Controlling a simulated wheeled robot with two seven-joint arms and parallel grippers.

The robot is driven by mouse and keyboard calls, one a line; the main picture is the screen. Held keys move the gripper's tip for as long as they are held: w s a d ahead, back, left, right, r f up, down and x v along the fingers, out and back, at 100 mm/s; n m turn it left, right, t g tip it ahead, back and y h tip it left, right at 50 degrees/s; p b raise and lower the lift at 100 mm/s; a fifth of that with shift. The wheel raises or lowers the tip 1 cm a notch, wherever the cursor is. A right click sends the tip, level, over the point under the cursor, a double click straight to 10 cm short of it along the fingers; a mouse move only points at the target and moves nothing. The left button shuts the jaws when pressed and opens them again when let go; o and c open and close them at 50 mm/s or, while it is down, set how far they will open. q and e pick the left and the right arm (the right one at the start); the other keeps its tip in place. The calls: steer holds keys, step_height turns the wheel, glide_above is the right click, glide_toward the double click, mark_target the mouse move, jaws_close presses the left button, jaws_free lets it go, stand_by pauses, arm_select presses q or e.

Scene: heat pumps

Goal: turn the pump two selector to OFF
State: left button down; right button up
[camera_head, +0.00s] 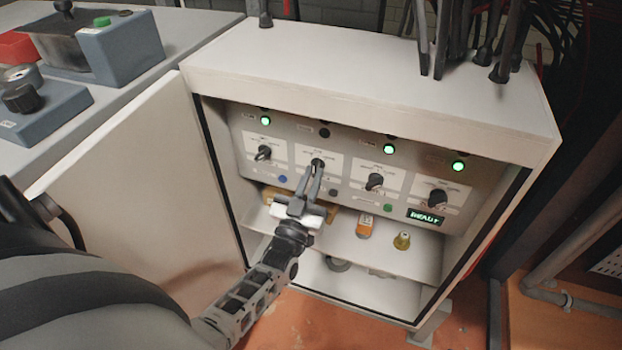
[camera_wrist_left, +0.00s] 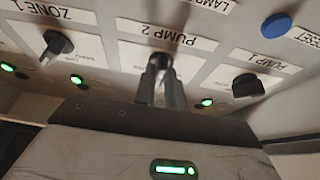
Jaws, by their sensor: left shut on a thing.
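The pump two selector (camera_head: 318,162) is the second dark knob from the left on the cabinet's control panel. In the left wrist view the knob (camera_wrist_left: 162,62) is on the plate labelled PUMP 2, which appears upside down. My left gripper (camera_head: 313,175) is shut on this knob, with a finger on either side; the fingers also show in the left wrist view (camera_wrist_left: 160,80). The fingers hide much of the knob and its position marks, so I cannot read its setting. The lamp (camera_head: 324,133) above it is dark. My right gripper is not in view.
Neighbouring selectors (camera_head: 264,153) and (camera_head: 375,182) sit close on either side. Green lamps (camera_head: 265,121) are lit above the other selectors. A display (camera_head: 426,218) reads READY. An orange item (camera_head: 365,225) and a yellow item (camera_head: 402,241) stand on the shelf below. The cabinet door (camera_head: 140,190) is open at left.

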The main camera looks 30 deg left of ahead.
arm_select(q)
steer(key=shift+f, duration=0.1)
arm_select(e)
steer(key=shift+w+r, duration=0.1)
arm_select(q)
steer(key=c, duration=1.5)
jaws_free()
steer(key=shift+o, duration=0.2)
steer(key=shift+s, duration=0.1)
steer(key=v, duration=0.7)
steer(key=shift+s, duration=0.15)
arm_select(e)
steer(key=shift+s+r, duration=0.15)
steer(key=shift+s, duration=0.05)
arm_select(q)
steer(key=shift+d, duration=0.1)
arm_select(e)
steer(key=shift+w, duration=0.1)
